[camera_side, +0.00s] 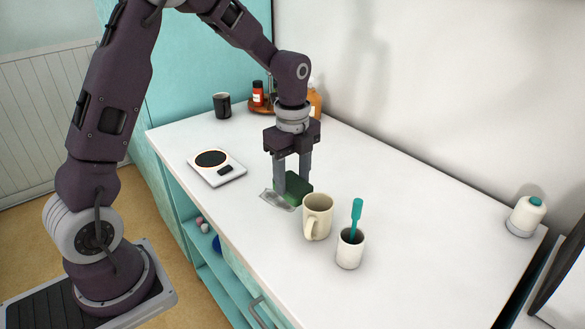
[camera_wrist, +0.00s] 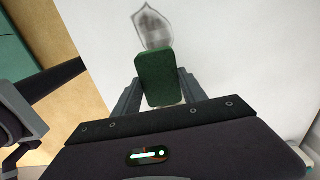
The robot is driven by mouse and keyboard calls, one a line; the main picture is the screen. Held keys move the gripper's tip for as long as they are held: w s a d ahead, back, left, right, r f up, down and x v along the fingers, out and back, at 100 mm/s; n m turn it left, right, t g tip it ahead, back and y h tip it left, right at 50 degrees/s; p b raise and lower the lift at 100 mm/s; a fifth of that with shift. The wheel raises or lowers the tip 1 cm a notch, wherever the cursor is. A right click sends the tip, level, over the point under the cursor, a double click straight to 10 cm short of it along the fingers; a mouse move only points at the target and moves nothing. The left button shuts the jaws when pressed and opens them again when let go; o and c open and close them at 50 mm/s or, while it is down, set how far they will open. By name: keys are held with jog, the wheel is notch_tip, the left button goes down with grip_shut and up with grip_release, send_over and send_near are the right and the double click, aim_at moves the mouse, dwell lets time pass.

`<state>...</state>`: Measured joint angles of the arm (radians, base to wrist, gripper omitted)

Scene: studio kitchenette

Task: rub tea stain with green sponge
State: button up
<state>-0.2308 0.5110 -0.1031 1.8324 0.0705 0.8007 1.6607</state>
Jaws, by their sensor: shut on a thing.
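The green sponge (camera_side: 298,186) is at the counter surface in the side view, with my gripper (camera_side: 292,186) shut on it. In the wrist view the sponge (camera_wrist: 160,79) sits between the two fingers of my gripper (camera_wrist: 155,92). A grey, translucent patch, which looks like the tea stain (camera_side: 274,199), lies on the white counter beside the sponge. In the wrist view the stain (camera_wrist: 154,27) extends beyond the sponge's far end, and the sponge hides its near edge. I cannot tell whether the sponge presses on the counter.
A cream mug (camera_side: 317,217) stands close to the sponge, and a white cup (camera_side: 349,249) with a teal-handled tool is beside it. A white scale (camera_side: 216,167) lies to the left. A dark cup (camera_side: 222,105) and bottles are at the back. The counter's right side is mostly clear.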

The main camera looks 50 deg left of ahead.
jog(key=shift+f, duration=1.95)
notch_tip(320, 180, down, 2)
jog(key=shift+a, duration=0.1)
jog(key=shift+a+r, duration=0.3)
jog(key=shift+a, duration=0.1)
jog(key=shift+a+f, duration=0.25)
jog(key=shift+a, duration=5)
jog(key=shift+d, duration=5.8)
jog(key=shift+a, duration=5.65)
jog(key=shift+s+d, duration=0.1)
jog(key=shift+d, duration=5.35)
jog(key=shift+d+r, duration=0.2)
jog(key=shift+r, duration=3.85)
